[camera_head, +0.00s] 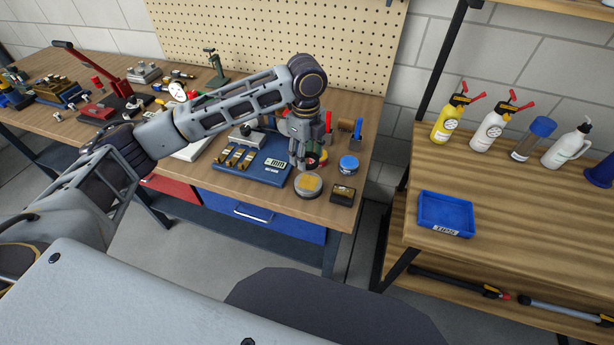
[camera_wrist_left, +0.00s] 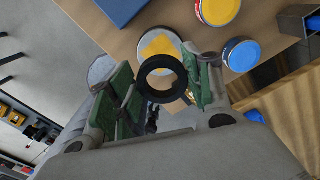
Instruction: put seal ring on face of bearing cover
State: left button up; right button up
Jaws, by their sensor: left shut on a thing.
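My left gripper (camera_head: 302,158) is over the right end of the workbench, its fingers pointing down. In the left wrist view its green-padded fingers (camera_wrist_left: 163,88) are shut on a black seal ring (camera_wrist_left: 148,88), whose open centre faces the camera. The ring is small and partly hidden in the head view. A round grey piece with a yellow patch (camera_head: 308,191) lies on the bench just in front of the gripper; it shows behind the ring in the left wrist view (camera_wrist_left: 146,38). I cannot tell for sure whether it is the bearing cover. My right gripper is not in view.
A blue tin (camera_head: 349,163), a red-and-yellow tin (camera_wrist_left: 219,10) and a small dark box (camera_head: 343,193) are close by. A blue tray with brass parts (camera_head: 262,174) lies left of the gripper. Beyond a gap, a wooden shelf (camera_head: 520,215) holds bottles and a blue tray (camera_head: 446,213).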

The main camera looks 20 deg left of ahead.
aim_at(306, 157)
pick_arm(q)
jog(key=shift+f, duration=1.75)
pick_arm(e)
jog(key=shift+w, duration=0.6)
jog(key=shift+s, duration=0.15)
